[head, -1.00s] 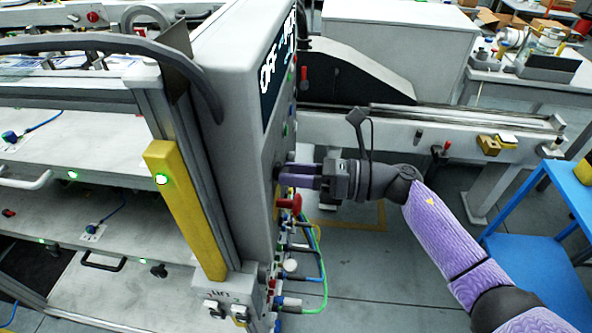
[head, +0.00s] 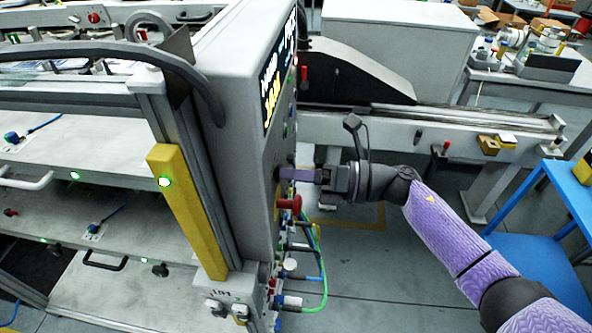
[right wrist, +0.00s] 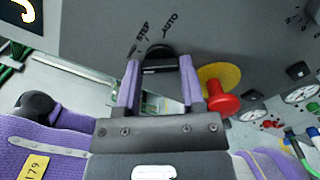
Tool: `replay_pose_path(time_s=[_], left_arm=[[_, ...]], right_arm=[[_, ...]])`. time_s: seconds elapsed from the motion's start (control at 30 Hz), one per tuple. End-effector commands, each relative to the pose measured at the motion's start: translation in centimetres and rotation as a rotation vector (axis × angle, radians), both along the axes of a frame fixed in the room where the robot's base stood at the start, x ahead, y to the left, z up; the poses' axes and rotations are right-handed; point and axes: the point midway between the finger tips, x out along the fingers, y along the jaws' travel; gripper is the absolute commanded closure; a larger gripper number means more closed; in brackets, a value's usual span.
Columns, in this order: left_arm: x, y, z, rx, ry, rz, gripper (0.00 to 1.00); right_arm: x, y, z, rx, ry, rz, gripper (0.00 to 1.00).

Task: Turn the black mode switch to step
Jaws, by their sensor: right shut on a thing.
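The black mode switch (right wrist: 158,50) is on the grey panel face of the machine cabinet (head: 225,80). In the right wrist view it sits between the two purple fingers of my right gripper (right wrist: 159,66), which is shut on it. My left gripper is not in view.
A red mushroom button (right wrist: 221,102) on a yellow plate sits right beside the right finger. Below it in the head view are connectors and a green cable (head: 322,285). A display (head: 280,80) is above the gripper. A blue cart (head: 540,240) stands at right.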

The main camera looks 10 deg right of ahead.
Motion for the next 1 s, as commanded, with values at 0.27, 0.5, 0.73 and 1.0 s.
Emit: replay_pose_path(time_s=[0.27,0.5,0.73,1.0], left_arm=[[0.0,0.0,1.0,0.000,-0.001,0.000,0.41],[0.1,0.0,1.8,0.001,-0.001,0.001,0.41],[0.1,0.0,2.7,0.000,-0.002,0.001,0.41],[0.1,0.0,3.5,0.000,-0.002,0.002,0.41]], right_arm=[[0.1,0.0,0.2,0.067,0.249,-0.002,1.00],[0.1,0.0,0.2,0.126,0.469,-0.002,1.00],[0.1,0.0,0.2,0.180,0.674,-0.002,1.00],[0.1,-0.1,0.2,0.235,0.875,-0.003,1.00]])
